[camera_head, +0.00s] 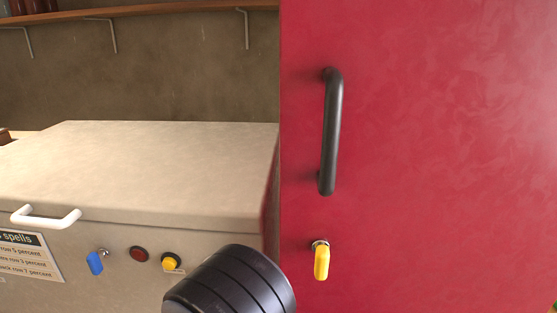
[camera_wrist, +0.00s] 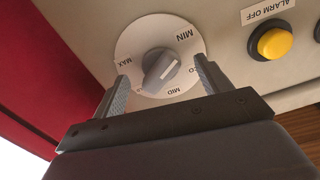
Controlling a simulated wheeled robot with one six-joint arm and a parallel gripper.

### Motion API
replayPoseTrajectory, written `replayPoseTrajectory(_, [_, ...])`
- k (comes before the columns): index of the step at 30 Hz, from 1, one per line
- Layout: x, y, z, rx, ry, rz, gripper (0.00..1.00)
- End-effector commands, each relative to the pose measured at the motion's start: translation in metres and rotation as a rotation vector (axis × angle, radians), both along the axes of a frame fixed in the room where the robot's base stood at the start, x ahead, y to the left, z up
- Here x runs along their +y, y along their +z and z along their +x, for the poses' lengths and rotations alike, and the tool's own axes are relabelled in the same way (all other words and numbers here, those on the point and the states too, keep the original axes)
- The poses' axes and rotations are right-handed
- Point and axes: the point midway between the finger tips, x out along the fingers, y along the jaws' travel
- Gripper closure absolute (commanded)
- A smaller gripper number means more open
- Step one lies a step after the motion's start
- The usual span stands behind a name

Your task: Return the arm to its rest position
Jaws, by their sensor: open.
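In the wrist view, my gripper (camera_wrist: 162,74) is open, with one finger on each side of a grey rotary knob (camera_wrist: 157,72) in the picture. No finger visibly presses on the knob, but I cannot tell how deep the fingers reach. The knob sits on a round white dial plate (camera_wrist: 133,47) marked MIN, MAX and MID, seen upside down. A light mark on the knob slants toward the MIN side. In the head view, a black part of my arm (camera_head: 230,283) rises at the bottom centre; the gripper and dial are hidden there.
A red door (camera_head: 440,150) with a black handle (camera_head: 331,130) and yellow key (camera_head: 321,262) stands close right. Left is a beige cabinet (camera_head: 150,170) with a white handle (camera_head: 45,217), blue key tag (camera_head: 95,263), red button (camera_head: 139,254) and yellow button (camera_head: 170,262). A shelf (camera_head: 150,9) hangs above.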

Motion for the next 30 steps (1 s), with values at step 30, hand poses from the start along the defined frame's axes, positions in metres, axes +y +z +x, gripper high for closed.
replayPoseTrajectory(30, [0.003, 0.002, -0.015, -0.067, 0.003, 0.876, 0.27])
